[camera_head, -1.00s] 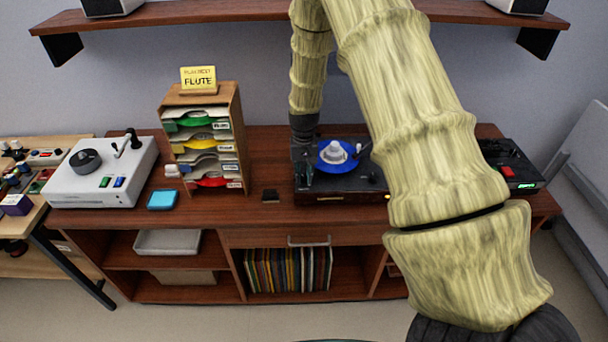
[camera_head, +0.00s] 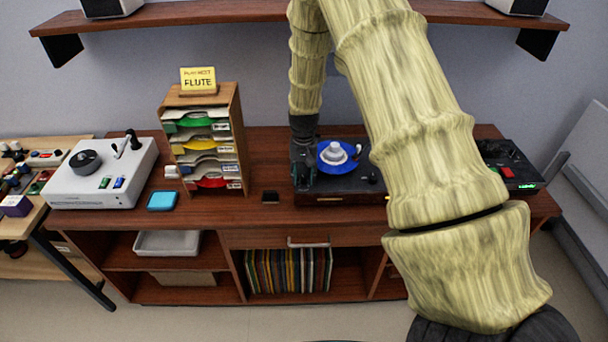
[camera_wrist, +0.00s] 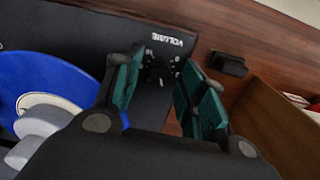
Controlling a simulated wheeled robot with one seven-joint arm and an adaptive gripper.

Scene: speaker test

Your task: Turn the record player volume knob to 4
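The black record player (camera_head: 345,188) stands on the wooden cabinet with a blue record (camera_head: 335,165) and a pale centre piece on it. In the wrist view its corner carries a white VOLUME label (camera_wrist: 167,38) and a dial (camera_wrist: 160,70) with small white marks. The dark knob is hard to make out against the black top, and I cannot read its setting. My gripper (camera_wrist: 163,62) is open, its two green-padded fingers apart on either side of the dial area. In the head view my gripper (camera_head: 303,172) is over the player's left end. Contact with the knob cannot be told.
A small dark block (camera_head: 270,197) lies left of the player. A wooden sorter (camera_head: 240,130) with coloured sleeves stands further left, then a blue pad (camera_head: 162,200) and a white device (camera_head: 75,190). Another black device (camera_head: 515,165) stands to the right.

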